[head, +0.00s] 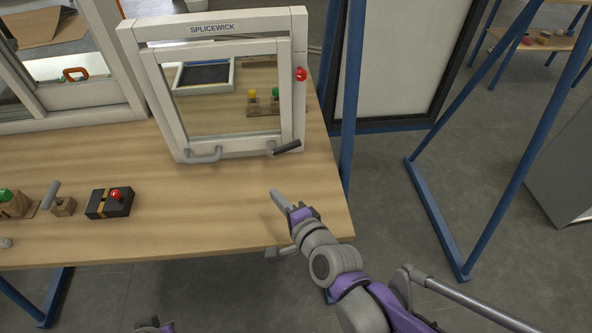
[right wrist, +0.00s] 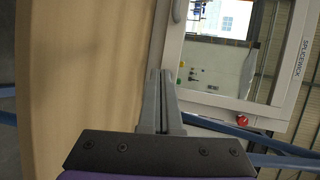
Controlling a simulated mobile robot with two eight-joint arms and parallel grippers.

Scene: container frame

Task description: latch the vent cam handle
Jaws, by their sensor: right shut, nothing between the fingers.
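The vent cam handle (head: 287,147) is a dark lever on a grey pivot at the bottom right of the white sash. It points right and slightly up in the head view. The white vent window (head: 172,110), labelled SPLICEWICK, stands on the table with its sash against the frame, as far as I can tell. My right gripper (head: 277,196) is shut and empty, in front of the cam handle and apart from it. In the right wrist view its fingers (right wrist: 160,98) are together and point toward the window; the cam handle cannot be made out there.
A grey pull handle (head: 203,156) is at the sash's lower left. A red knob (head: 301,74) sits on the frame's right post. A black box with a red button (head: 110,203) and small wooden blocks stand at the left. The wooden table (head: 220,220) is clear in front of the window.

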